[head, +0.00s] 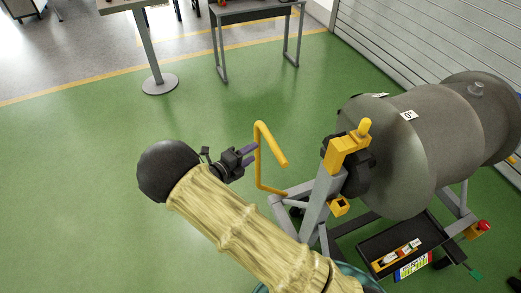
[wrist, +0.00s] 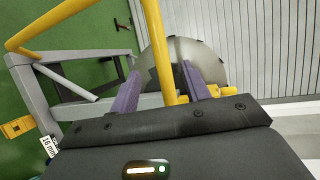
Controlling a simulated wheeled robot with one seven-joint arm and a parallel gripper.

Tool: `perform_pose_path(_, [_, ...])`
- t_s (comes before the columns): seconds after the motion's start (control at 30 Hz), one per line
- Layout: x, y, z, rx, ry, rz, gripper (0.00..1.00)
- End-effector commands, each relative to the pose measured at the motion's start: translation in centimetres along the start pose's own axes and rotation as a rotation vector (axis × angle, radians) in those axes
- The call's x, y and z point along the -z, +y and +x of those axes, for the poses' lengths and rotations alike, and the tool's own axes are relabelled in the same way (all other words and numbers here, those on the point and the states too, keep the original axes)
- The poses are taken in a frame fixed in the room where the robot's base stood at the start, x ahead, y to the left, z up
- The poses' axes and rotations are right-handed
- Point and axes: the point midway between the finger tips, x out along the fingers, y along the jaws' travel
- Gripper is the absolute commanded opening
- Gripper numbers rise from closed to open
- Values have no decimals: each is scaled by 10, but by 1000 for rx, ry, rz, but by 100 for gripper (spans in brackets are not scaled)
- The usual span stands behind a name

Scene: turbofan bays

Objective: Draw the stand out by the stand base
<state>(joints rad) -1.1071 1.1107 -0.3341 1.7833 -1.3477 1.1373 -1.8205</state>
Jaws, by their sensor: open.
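The stand base (head: 316,205) is a grey frame on the green floor, holding a large dark grey engine drum (head: 400,150). A yellow bent-bar handle (head: 272,144) rises from its left end. My gripper (head: 252,155) is open at the upright part of this handle, reaching it from the left. In the wrist view the yellow bar (wrist: 163,55) stands between the two purple fingers (wrist: 160,88), with gaps on both sides. The grey frame (wrist: 65,85) also shows there at the left. The bar's lower part is hidden behind my gripper's body.
A black tray (head: 405,245) with small items lies low on the stand, with a red knob (head: 484,226) at its right. A shutter wall (head: 430,40) stands behind. A grey table (head: 253,14) and a pedestal table (head: 150,50) are at the back. The green floor at left is clear.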

Motion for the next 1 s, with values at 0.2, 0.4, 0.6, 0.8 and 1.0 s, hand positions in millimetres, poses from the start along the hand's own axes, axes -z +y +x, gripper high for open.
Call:
perform_pose_path(0.2, [-1, 2, -39, 0, -2, 1, 47])
perform_pose_path(0.4, [0, 0, -52, 0, 1, 0, 47])
perform_pose_path(0.6, [0, 0, -52, 1, 1, -1, 47])
perform_pose_path(0.8, [0, 0, -51, 1, 1, 0, 47])
perform_pose_path(1.0, [0, 0, -52, 1, 0, -1, 47])
